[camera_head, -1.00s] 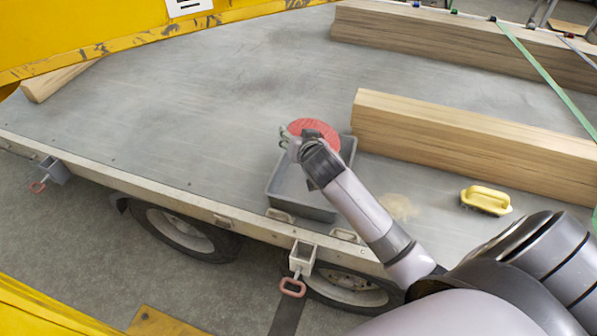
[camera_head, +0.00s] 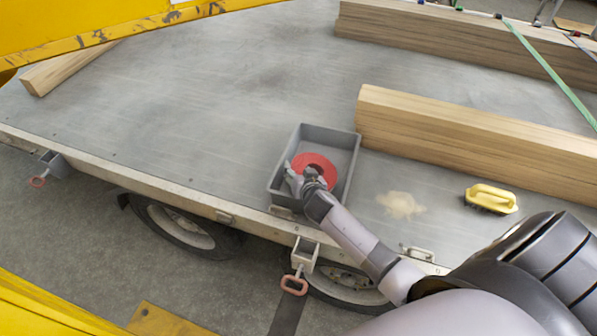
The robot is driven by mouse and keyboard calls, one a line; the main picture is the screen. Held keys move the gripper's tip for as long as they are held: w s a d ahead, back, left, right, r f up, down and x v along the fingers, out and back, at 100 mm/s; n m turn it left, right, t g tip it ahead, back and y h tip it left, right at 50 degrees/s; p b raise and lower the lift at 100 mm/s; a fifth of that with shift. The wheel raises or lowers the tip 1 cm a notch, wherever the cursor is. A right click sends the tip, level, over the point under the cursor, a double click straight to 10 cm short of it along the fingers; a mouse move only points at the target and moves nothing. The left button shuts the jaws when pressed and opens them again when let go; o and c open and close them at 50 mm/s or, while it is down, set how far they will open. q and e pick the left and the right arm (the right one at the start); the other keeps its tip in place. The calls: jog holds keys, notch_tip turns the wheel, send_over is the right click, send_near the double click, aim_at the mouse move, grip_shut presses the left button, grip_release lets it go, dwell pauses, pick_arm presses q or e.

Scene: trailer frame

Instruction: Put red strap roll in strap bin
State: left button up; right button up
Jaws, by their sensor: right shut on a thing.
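The red strap roll (camera_head: 318,162) shows in the head view, over the front part of the grey strap bin (camera_head: 329,131). The bin is an open rectangular tray on the trailer bed, near its front edge. My right gripper (camera_head: 305,175) is shut on the roll's near side and covers part of it. The roll appears within the bin's outline; I cannot tell if it touches the bin floor. The far part of the bin floor is bare. My left gripper is out of view.
A timber beam (camera_head: 470,140) lies right of the bin, close to its far right corner. A yellow-handled brush (camera_head: 491,197) and a patch of sawdust (camera_head: 401,204) lie to the right. The bed (camera_head: 190,110) left of the bin is clear.

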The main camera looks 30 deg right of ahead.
jog(key=shift+r, duration=0.15)
jog(key=shift+f, duration=0.2)
jog(key=o, duration=1.2)
jog(key=shift+r, duration=0.15)
jog(key=v, duration=1.2)
jog(key=shift+s, duration=0.1)
